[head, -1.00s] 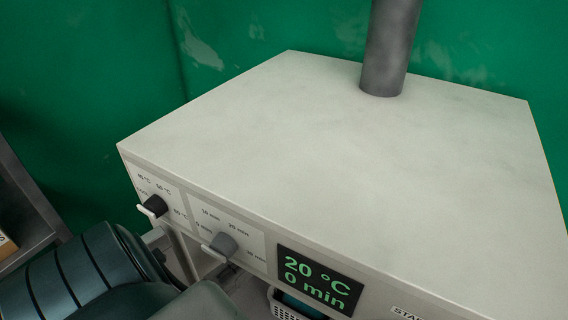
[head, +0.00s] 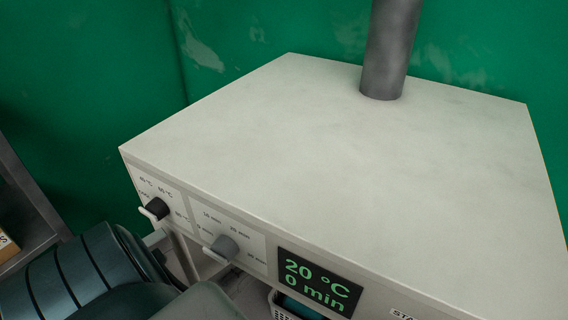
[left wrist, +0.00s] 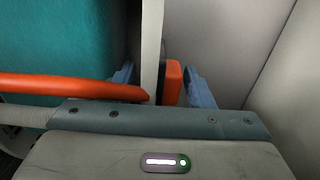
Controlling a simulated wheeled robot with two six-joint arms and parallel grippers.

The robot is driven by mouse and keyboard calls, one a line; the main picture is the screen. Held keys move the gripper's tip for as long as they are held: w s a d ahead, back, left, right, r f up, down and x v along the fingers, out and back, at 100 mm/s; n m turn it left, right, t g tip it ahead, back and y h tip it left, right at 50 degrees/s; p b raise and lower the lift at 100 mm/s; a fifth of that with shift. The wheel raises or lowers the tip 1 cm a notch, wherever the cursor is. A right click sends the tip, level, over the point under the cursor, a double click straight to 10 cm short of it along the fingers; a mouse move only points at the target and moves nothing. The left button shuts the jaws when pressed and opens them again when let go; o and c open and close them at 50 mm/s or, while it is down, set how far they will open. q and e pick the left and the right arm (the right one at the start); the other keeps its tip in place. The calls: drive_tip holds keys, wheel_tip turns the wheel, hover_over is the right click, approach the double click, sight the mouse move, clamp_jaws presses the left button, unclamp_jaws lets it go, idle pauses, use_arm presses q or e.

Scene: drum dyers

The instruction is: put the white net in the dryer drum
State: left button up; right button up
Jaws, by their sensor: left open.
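The dryer (head: 330,160) is a pale box machine with a grey pipe on top; it fills most of the head view. Its drum and opening are out of sight there. I cannot identify the white net in either view. My left gripper (left wrist: 162,80) shows in the left wrist view with its two blue fingers apart. A pale upright edge (left wrist: 152,45) and an orange block (left wrist: 172,82) show between the fingers; I cannot tell whether they touch. In the head view my left arm is low in front of the dryer, its gripper hidden. My right gripper is not in view.
The dryer's front has two knobs (head: 157,208) and a display (head: 318,284) reading 20 °C, 0 min. A perforated basket (head: 284,308) shows partly below. A shelf (head: 28,215) stands at left. An orange bar (left wrist: 70,88) and teal surface (left wrist: 60,40) are left of the fingers.

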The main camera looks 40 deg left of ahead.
use_arm(q)
wheel_tip(320, 180, up, 7)
drive_tip(key=shift+b, duration=0.8)
drive_tip(key=shift+r, duration=0.25)
